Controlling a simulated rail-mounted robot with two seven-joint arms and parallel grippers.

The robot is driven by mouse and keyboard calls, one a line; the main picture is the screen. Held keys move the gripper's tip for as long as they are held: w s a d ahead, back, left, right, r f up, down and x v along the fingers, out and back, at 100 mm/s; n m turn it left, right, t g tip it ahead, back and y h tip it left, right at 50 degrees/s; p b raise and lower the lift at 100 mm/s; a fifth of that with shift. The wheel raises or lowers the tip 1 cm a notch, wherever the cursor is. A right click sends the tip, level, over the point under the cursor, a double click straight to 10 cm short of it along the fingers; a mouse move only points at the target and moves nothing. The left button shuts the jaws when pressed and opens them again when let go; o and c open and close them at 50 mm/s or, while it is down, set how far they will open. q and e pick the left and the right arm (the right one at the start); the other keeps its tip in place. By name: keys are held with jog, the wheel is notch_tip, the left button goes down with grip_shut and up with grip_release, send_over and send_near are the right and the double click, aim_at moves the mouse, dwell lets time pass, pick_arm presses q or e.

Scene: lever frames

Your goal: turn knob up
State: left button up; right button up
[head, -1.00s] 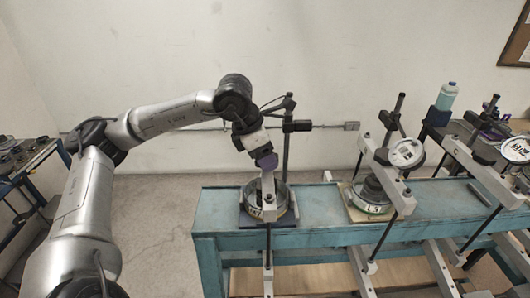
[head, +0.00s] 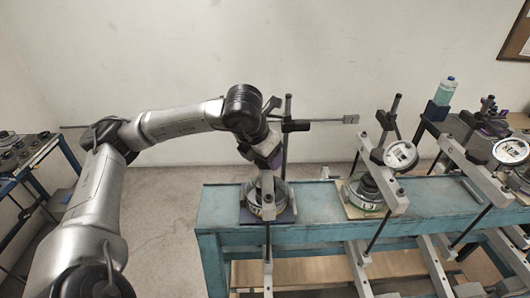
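My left arm reaches in from the left, and its gripper (head: 272,160) is over the left-hand lever frame. The left lever frame has a round metal dish (head: 277,196), a pale upright bar (head: 267,208) and a dark post (head: 287,140) behind. A black knob-like clamp (head: 296,126) sits on this post, just above and right of the gripper; I cannot tell whether they touch. I cannot tell which part is the task's knob. My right gripper is not in view.
The frames stand on a teal bench (head: 325,205). To the right is a second frame with a round dial (head: 401,156), then another dial (head: 511,151). A bottle (head: 445,91) stands at the back right. A side table (head: 30,155) is at the far left.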

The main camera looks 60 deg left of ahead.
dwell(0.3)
pick_arm(q)
jog(key=o, duration=0.9)
jog(key=shift+r, duration=0.1)
jog(key=shift+s+r, duration=0.1)
jog(key=shift+r, duration=0.15)
jog(key=p+v, duration=0.3)
jog(key=v, duration=1)
jog(key=shift+p, duration=0.3)
